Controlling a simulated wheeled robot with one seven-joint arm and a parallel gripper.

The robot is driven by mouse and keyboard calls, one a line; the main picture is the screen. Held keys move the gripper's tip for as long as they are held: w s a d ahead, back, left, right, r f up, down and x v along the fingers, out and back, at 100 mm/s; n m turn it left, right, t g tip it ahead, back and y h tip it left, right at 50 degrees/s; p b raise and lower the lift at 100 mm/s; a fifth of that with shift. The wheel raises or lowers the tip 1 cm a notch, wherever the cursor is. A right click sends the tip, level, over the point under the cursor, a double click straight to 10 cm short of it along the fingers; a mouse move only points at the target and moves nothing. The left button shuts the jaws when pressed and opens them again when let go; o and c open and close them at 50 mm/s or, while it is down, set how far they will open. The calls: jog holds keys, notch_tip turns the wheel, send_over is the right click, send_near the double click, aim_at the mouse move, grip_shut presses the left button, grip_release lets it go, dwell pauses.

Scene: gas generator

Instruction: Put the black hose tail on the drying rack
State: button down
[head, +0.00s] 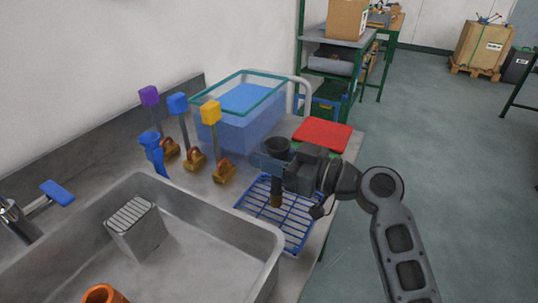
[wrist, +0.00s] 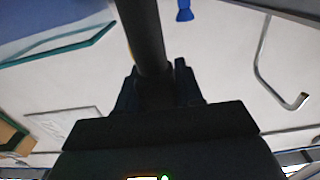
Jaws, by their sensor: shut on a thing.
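My gripper (head: 273,164) is shut on the black hose tail (head: 277,185). The hose tail is roughly upright, with a wide dark top above the fingers and a brownish lower end. In the wrist view the hose tail (wrist: 146,35) is a dark cylinder running up from between my fingers (wrist: 157,88). The drying rack (head: 301,222) is a blue wire grid on the counter beside the sink. The hose tail's lower end overlaps the rack in the head view; I cannot tell whether it touches. My gripper and the hose tail hide part of the rack.
The sink (head: 215,205) lies left of the rack, with an orange part (head: 105,293) inside. A blue hose tail-like part (head: 152,148) and brass valves (head: 195,161) stand behind the sink. A clear tub (head: 225,125) and a red pad (head: 322,134) are behind the rack.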

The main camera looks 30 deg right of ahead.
jog(key=shift+f, duration=0.25)
jog(key=c, duration=0.7)
grip_release()
jog(key=shift+c, duration=0.2)
jog(key=shift+r, duration=0.15)
jog(key=b+v, duration=0.2)
jog(key=v, duration=1)
